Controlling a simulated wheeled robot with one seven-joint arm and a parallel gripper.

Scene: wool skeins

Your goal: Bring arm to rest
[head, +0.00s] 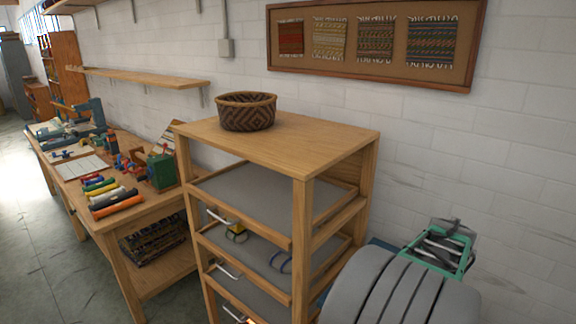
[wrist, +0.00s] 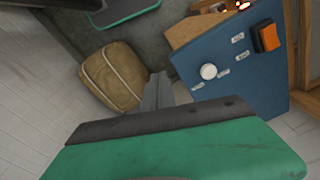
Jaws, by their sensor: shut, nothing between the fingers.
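My gripper (head: 440,248), green and dark grey, is at the right of the head view, beside the wooden drawer rack and in front of the white wall. My grey arm link fills the lower right there. In the wrist view, the fingers of my gripper (wrist: 158,92) are together with nothing between them, pointing at the floor area. The green and black body of the gripper fills the bottom of that view.
A wooden rack (head: 280,136) with grey trays stands left of my arm, a woven basket (head: 246,112) on top. A workbench (head: 130,222) with tools is further left. A tan cushion-like bag (wrist: 116,77) and a blue panel with an orange switch (wrist: 266,38) lie below my gripper.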

